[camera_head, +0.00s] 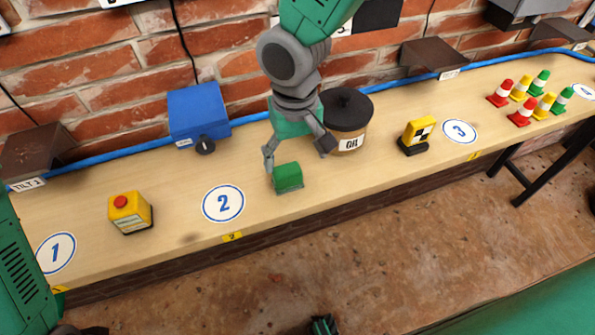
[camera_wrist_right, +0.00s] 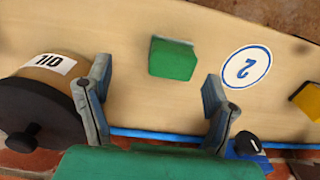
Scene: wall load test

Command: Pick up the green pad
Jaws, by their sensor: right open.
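The green pad (camera_head: 288,178) is a small block lying on the wooden bench, just right of the number 2 disc. My right gripper (camera_head: 297,154) is open and empty above it, pointing down. In the wrist view the green pad (camera_wrist_right: 172,58) lies beyond the fingertips of my right gripper (camera_wrist_right: 157,80), within the gap between them sideways, and nothing is held. In the head view one finger comes down close to the pad's left side; I cannot tell if they touch. My left gripper is not seen.
An oil drum (camera_head: 346,120) with a black lid stands close behind and right of the right gripper. A yellow-black marker block (camera_head: 417,134) stands further right, a yellow button box (camera_head: 130,212) left. A blue box (camera_head: 198,115) is at the wall, beside a blue pipe (camera_head: 90,150).

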